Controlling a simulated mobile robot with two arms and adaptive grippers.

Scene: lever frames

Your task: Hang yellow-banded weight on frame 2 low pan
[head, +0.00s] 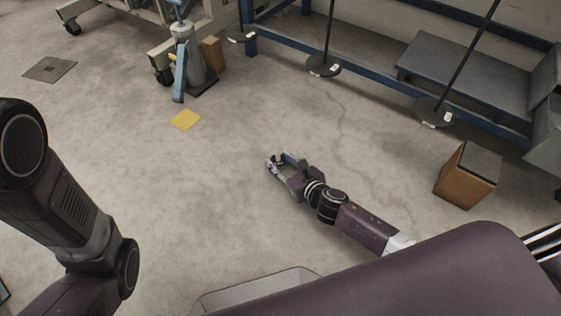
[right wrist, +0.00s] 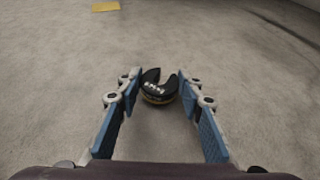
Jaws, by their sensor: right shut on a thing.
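The yellow-banded weight (right wrist: 158,90) is a small black slotted disc with a yellow band low on its side, between the fingertips of my right gripper (right wrist: 162,82) in the right wrist view. In the head view my right gripper (head: 277,161) is shut on it, over open floor in the middle. Several dark round pans hang on rods at the blue frame: a left pan (head: 243,37), a middle pan (head: 323,68) and a right pan (head: 432,113), all apart from the gripper. Their small white labels are unreadable, so I cannot tell which is frame 2's low pan. My left gripper is out of view.
A brown box (head: 468,176) stands on the floor at the right. A grey bench (head: 465,72) stands behind the right rod. A yellow floor patch (head: 185,120) and a grey-blue stand (head: 190,65) are left of the pans. The floor between gripper and pans is clear.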

